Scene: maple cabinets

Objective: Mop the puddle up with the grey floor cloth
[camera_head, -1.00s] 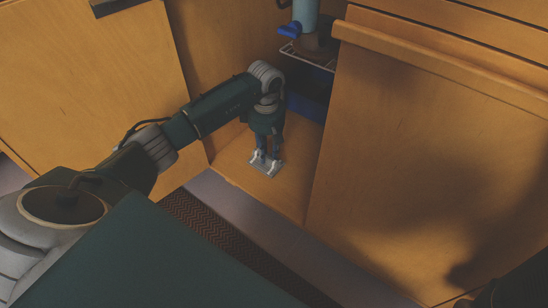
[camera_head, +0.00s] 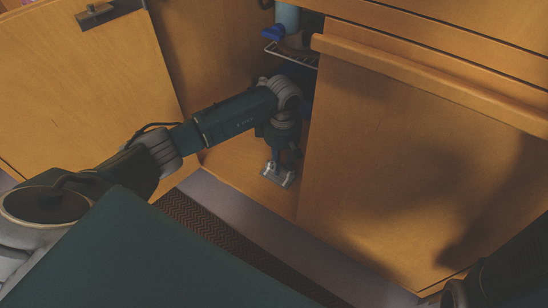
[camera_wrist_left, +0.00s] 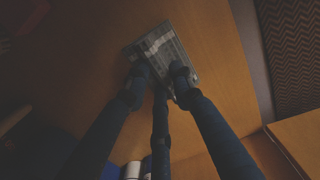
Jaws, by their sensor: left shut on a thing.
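The grey floor cloth (camera_head: 279,177) is a small, flat, pale grey piece with a checked pattern. It is low over the wooden cabinet floor (camera_head: 235,170), close to the right-hand door. My left gripper (camera_head: 277,168) points down and is shut on the cloth. In the left wrist view the cloth (camera_wrist_left: 160,45) spreads beyond the fingertips (camera_wrist_left: 157,76) against the wooden floor. I cannot make out the puddle in either view. My right gripper is not in view; only part of my right arm shows at the lower right.
An open door (camera_head: 85,90) stands left of the cabinet opening, and a wooden door panel (camera_head: 405,150) stands close on the right. A wire rack (camera_head: 290,55) and a pipe with a blue valve (camera_head: 272,33) are above. A dark patterned mat (camera_head: 215,232) lies in front.

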